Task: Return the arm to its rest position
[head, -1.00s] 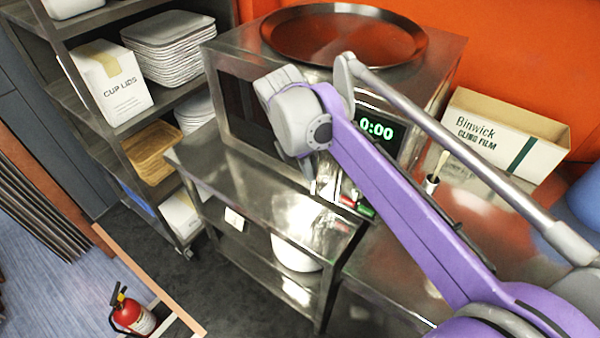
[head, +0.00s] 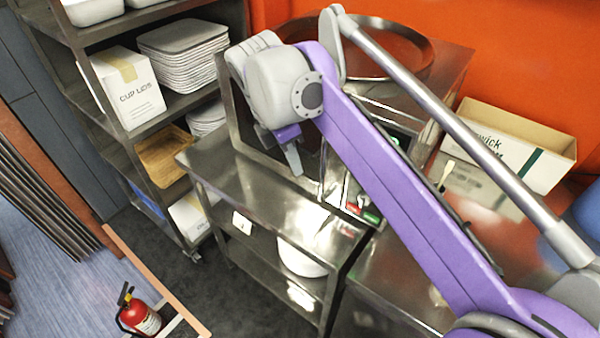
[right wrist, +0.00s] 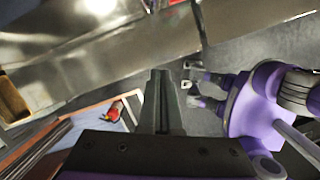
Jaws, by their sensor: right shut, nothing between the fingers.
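My right arm, purple and grey, crosses the head view from the lower right, raised and bent. Its gripper (head: 293,160) hangs down in front of the steel microwave oven (head: 452,82), above the steel side table (head: 262,192). In the right wrist view the gripper's dark fingers (right wrist: 160,92) are together with nothing between them. Purple and grey parts of my own body show at the right of that view.
A shelf rack at left holds a cup lids box (head: 128,88) and stacked trays (head: 184,52). A round pan (head: 385,38) lies on the oven. A fire extinguisher (head: 138,315) is at lower left. The side table's visible top is mostly clear.

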